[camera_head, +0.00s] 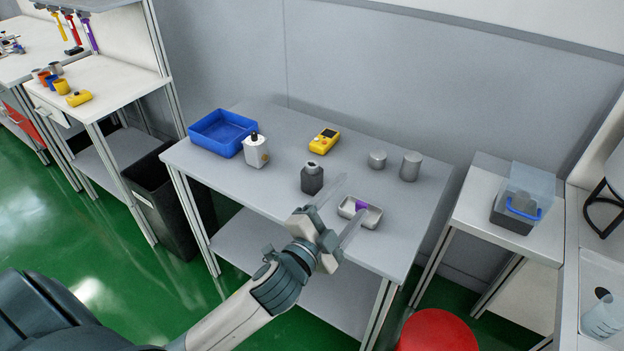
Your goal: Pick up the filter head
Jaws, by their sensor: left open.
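A small purple piece (361,205) lies in a shallow metal tray (375,221) at the front right of the grey table. It may be the filter head, but it is too small to tell. My left gripper (353,195) is open and empty over the table's front part. Its two clear fingers point away from me. In the picture one finger reaches past the tray's left side and the other overlaps the tray's front, partly hiding it. I cannot tell the gripper's height above the table. My right gripper is not in view.
A dark grey bottle (312,180) stands just left of the fingers. A white bottle (256,152), a blue bin (205,144), a yellow meter (324,140) and two metal cylinders (377,160) (410,167) stand farther back. A red round stool (437,331) is at the front right.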

